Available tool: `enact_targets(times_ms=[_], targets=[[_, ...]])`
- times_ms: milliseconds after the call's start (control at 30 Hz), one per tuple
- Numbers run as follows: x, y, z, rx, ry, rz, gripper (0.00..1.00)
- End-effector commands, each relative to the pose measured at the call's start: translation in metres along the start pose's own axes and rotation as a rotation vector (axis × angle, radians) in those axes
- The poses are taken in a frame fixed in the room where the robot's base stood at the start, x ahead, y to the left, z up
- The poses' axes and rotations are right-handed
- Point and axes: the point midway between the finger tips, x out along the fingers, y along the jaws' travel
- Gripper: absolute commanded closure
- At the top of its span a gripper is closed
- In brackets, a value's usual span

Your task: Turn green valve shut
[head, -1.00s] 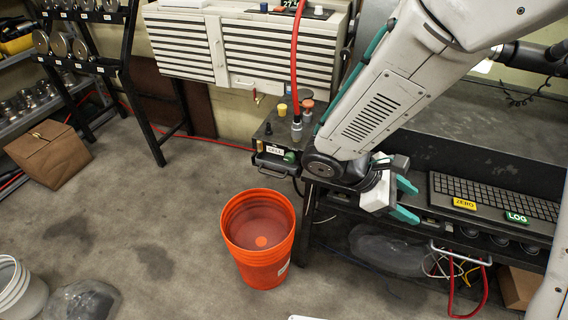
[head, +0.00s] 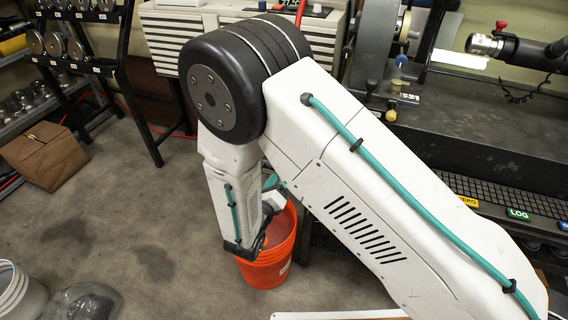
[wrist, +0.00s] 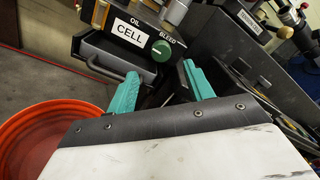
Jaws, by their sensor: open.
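The green valve is a round green knob (wrist: 161,50) on the front of a dark box (wrist: 110,15) in the wrist view, beside the word BLEED and right of the CELL label (wrist: 130,31). A pale mark crosses the knob's face. My gripper (wrist: 160,74) has two teal fingers, spread apart with nothing between them. The knob shows just beyond the gap between the fingertips, apart from them as far as I can tell. In the head view my arm hides the knob and box, and most of the gripper.
An orange bucket (head: 262,272) stands on the floor below my arm and shows at left in the wrist view (wrist: 22,125). A handled drawer (wrist: 98,55) sits under the CELL label.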

Motion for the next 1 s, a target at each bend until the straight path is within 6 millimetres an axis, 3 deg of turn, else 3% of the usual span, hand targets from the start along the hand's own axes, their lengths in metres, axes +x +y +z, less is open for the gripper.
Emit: enact_targets(times_ms=[200,400,767,933,1000], targets=[[0.038,-0.002,-0.002,0.003,0.006,-0.006,0.48],[0.062,-0.001,-0.001,0.004,0.004,-0.003,0.48],[0.068,-0.001,-0.001,0.003,0.003,-0.002,0.48],[0.067,0.000,0.000,0.004,0.003,-0.001,0.93],[0.067,0.000,0.000,0.004,0.002,-0.001,0.93]])
